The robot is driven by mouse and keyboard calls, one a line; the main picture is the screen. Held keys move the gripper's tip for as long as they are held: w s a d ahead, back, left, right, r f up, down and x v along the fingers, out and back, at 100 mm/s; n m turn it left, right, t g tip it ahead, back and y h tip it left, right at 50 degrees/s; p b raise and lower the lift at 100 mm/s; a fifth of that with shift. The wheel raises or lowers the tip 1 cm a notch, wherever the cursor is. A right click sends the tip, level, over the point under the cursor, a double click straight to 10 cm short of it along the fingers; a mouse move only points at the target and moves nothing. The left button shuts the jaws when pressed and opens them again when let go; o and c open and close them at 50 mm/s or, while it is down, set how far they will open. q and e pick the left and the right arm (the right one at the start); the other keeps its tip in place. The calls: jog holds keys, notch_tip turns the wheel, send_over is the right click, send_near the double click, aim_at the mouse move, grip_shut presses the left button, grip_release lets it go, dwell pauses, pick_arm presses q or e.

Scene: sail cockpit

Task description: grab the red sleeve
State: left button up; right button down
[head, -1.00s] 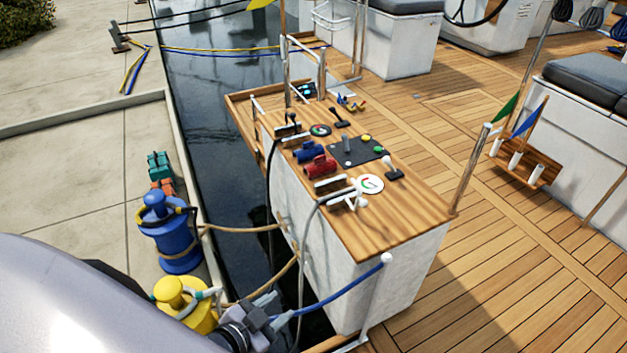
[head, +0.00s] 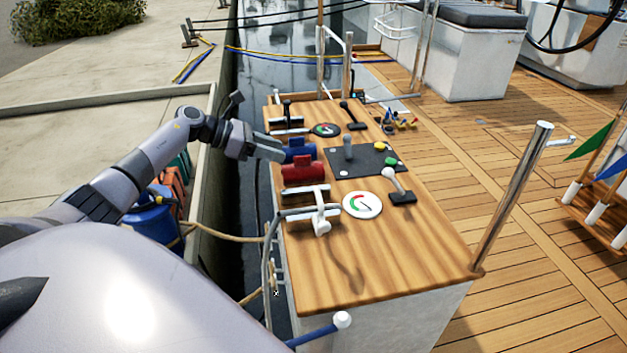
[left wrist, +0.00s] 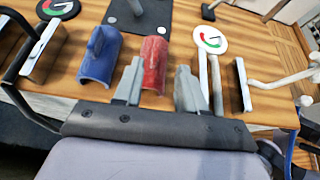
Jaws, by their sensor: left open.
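The red sleeve (head: 303,173) is a half-round shell lying on the wooden console top, between the blue sleeve (head: 298,149) and a white-handled lever fitting. My left gripper (head: 270,148) reaches in from the left at the console's edge, close to the blue and red sleeves. In the left wrist view the gripper (left wrist: 159,68) is open, and the red sleeve (left wrist: 154,58) shows in the gap between its fingers, nearer the left finger. The blue sleeve (left wrist: 99,58) lies outside the left finger. I cannot tell whether a finger touches the red sleeve. My right gripper is not in view.
The console top (head: 390,255) is bare at its front right. A dark panel with buttons (head: 365,160), round gauges (head: 362,205) and levers (head: 400,188) stand around the sleeves. A metal post (head: 512,195) rises at the right corner. Water lies left of the console.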

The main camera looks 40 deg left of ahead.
aim_at(297, 157)
pick_arm(q)
jog(key=shift+w+a+f, duration=0.1)
jog(key=shift+a, duration=0.15)
jog(key=x, duration=0.6)
jog(key=shift+w+d+f+b, duration=0.15)
jog(key=shift+w+f+b, duration=0.1)
jog(key=shift+b, duration=0.15)
jog(key=shift+r, duration=0.1)
grip_shut()
